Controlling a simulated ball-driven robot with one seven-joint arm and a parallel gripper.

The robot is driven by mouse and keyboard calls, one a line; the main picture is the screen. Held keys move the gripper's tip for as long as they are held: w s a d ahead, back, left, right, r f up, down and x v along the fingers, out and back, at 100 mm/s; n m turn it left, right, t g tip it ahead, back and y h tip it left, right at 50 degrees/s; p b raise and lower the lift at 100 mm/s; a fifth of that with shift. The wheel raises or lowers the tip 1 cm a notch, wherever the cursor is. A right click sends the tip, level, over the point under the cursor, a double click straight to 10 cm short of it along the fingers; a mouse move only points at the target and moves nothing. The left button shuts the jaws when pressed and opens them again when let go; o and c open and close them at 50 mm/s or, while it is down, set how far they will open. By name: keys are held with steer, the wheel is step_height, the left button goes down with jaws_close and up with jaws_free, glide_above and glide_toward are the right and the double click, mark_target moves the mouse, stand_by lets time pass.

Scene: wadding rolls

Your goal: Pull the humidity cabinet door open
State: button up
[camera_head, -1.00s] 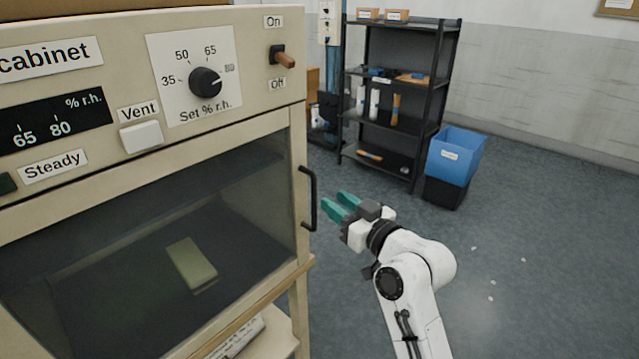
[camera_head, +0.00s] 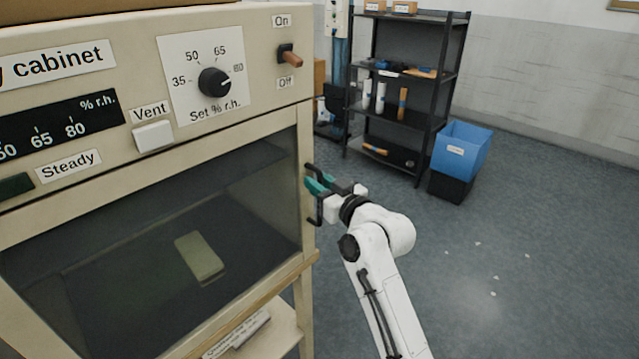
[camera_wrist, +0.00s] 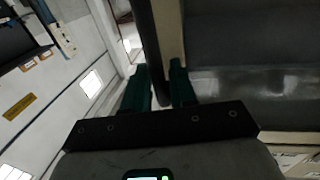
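The beige humidity cabinet (camera_head: 150,195) fills the left of the head view. Its glazed door (camera_head: 90,262) looks closed, and a pale block shows behind the glass. The black upright door handle (camera_head: 319,213) is on the door's right edge. My gripper (camera_head: 320,184) is at the handle, its teal fingers overlapping the handle's upper part. In the wrist view the two teal fingers (camera_wrist: 160,85) stand a little apart with a dark bar, apparently the handle, between them. I cannot tell whether they press on it.
A dark shelf rack (camera_head: 405,90) with tubes and boxes stands behind. A blue bin (camera_head: 462,150) on a black one is right of the rack. The floor (camera_head: 520,240) to the right is mostly clear, with small white scraps. A wooden ledge (camera_head: 245,310) runs under the cabinet.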

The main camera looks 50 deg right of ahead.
jaws_close()
steer(key=shift+s, duration=0.1)
